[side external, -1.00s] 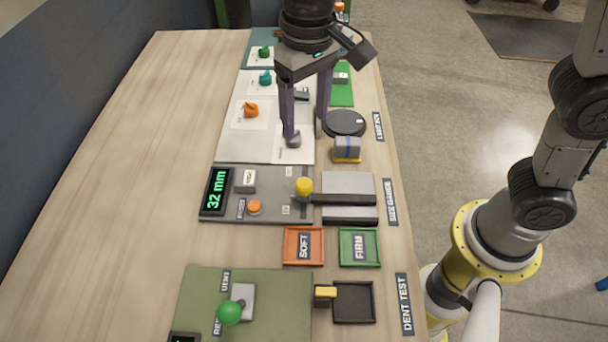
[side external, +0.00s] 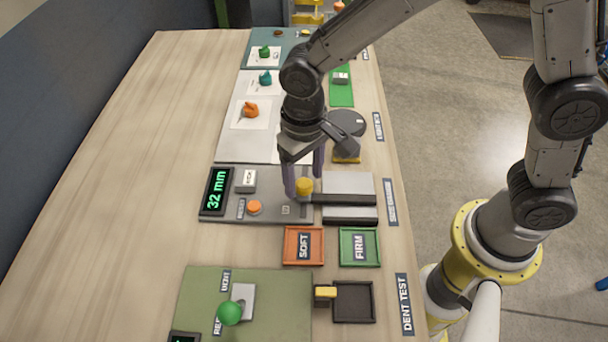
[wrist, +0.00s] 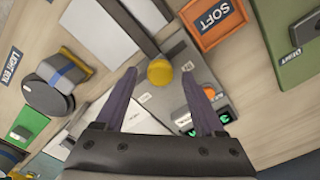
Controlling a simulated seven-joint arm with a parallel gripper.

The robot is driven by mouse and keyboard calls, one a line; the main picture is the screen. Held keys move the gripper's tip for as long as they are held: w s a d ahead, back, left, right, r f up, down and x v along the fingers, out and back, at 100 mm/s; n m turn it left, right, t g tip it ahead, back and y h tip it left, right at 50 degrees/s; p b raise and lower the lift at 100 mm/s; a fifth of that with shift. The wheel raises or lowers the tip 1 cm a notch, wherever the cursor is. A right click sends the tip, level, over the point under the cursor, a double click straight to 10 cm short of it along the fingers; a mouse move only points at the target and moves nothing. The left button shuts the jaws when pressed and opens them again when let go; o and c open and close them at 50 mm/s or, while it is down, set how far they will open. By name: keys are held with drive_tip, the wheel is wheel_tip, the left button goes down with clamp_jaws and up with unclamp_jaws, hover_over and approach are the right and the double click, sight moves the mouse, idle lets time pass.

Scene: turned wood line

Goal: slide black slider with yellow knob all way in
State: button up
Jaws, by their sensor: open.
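The black slider (side external: 345,200) lies in the size gauge between two grey blocks, with its yellow knob (side external: 304,187) at its left end. In the wrist view the yellow knob (wrist: 159,73) shows just beyond and between the fingertips, with the dark slider (wrist: 130,25) running up from it. My gripper (side external: 304,184) is open and empty, low over the gauge panel, its fingers around or just behind the knob. I cannot tell whether either finger touches it. The gauge display (side external: 216,191) reads 32 mm.
An orange button (side external: 254,207) and a grey switch block (side external: 245,180) are on the panel left of the knob. The orange SOFT tray (side external: 303,260) and green FIRM tray (side external: 359,262) lie in front. A dark round disc (side external: 346,123) stands behind. The left tabletop is clear.

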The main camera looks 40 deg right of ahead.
drive_tip(key=shift+f, duration=0.3)
clamp_jaws()
idle(1.3)
